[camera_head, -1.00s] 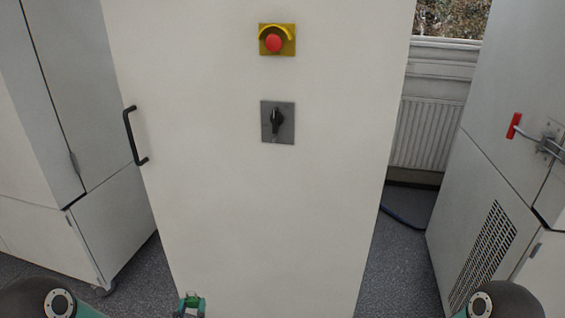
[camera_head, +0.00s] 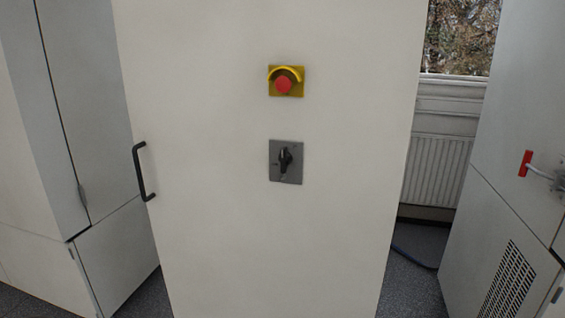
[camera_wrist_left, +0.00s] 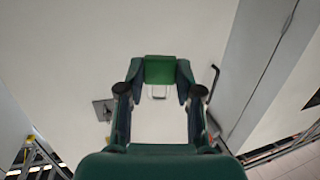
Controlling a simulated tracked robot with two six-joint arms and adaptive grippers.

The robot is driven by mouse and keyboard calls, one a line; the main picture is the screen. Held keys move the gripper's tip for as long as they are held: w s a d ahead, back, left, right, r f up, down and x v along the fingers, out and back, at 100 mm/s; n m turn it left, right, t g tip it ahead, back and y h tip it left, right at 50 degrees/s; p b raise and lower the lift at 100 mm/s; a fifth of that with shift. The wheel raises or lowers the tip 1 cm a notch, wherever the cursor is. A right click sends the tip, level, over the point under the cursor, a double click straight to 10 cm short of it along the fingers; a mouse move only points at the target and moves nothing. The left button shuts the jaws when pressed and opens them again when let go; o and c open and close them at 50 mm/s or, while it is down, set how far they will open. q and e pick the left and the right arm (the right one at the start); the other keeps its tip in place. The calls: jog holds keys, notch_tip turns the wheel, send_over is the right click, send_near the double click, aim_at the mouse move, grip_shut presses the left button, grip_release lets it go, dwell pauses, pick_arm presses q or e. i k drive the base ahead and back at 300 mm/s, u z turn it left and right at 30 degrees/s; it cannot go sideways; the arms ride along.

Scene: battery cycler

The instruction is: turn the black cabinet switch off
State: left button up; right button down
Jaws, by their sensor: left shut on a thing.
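The black cabinet switch (camera_head: 285,160) is a rotary knob on a dark grey square plate on the white cabinet front (camera_head: 240,235). Its knob looks about upright in the head view. The plate also shows, small and at an angle, in the left wrist view (camera_wrist_left: 103,109). My left gripper (camera_wrist_left: 161,72) shows only in the wrist view. It is shut on a green block (camera_wrist_left: 160,69) with a thin metal loop, which looks like a padlock. It is apart from the switch. My right gripper is not in view.
A red emergency button (camera_head: 283,85) on a yellow plate sits above the switch. A black door handle (camera_head: 145,172) is at the cabinet's left edge. Other cabinets stand left and right; the right one has a red-handled lever (camera_head: 525,163). A radiator (camera_head: 436,170) is behind.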

aim_at(285, 157)
jog(key=k, duration=1.3)
jog(key=u, duration=0.3)
jog(key=i, duration=0.55)
jog(key=u, duration=0.55)
jog(key=i, duration=1.3)
jog(key=z, duration=0.8)
